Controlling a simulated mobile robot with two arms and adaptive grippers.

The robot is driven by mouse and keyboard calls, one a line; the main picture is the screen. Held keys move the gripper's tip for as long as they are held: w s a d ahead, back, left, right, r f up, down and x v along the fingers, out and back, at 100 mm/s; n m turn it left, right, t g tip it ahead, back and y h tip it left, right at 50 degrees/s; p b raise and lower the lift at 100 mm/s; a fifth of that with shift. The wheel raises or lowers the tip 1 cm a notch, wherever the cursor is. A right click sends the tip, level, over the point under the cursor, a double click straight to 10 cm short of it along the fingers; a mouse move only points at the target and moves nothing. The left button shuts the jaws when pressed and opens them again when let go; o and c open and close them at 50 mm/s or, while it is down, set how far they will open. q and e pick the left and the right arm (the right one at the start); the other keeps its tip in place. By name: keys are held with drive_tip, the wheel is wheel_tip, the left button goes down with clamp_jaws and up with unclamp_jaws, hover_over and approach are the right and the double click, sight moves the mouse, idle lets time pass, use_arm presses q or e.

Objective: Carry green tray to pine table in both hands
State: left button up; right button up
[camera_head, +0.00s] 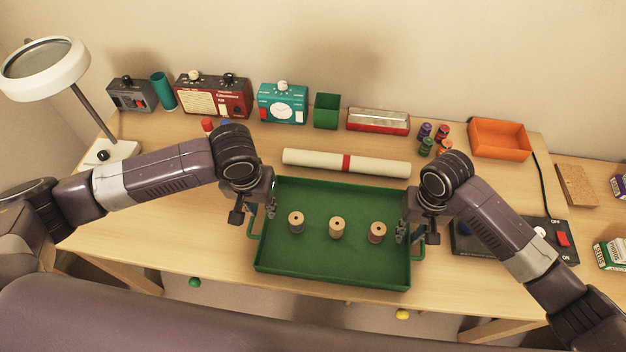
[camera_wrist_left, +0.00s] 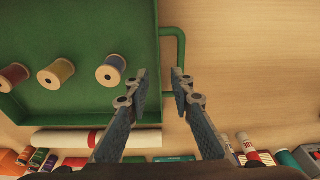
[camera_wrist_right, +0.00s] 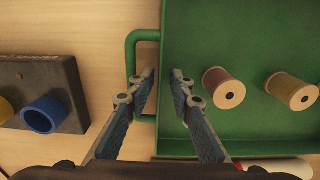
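The green tray (camera_head: 330,267) lies on the light wooden desk near its front edge, with three thread spools (camera_head: 337,228) upright in it. It has a handle on each side: the left handle (camera_wrist_left: 181,45) and the right handle (camera_wrist_right: 130,50). My left gripper (camera_head: 260,207) is open over the tray's left side; in the left wrist view (camera_wrist_left: 162,82) its fingers are apart near the wall and handle. My right gripper (camera_head: 413,227) is open over the right side; its fingers (camera_wrist_right: 161,83) are apart near that wall and handle. I cannot tell which wooden surface is the pine table.
A rolled paper (camera_head: 320,161) lies behind the tray. A switch box (camera_head: 555,240) is right of it. A second wooden surface (camera_head: 568,165) adjoins at right.

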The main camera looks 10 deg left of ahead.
use_arm(q)
drive_tip(key=shift+s+r, duration=0.1)
drive_tip(key=shift+r, duration=0.9)
use_arm(e)
drive_tip(key=shift+r, duration=0.15)
wheel_tip(320, 180, up, 12)
use_arm(q)
drive_tip(key=shift+s, duration=0.15)
use_arm(e)
drive_tip(key=shift+f, duration=0.2)
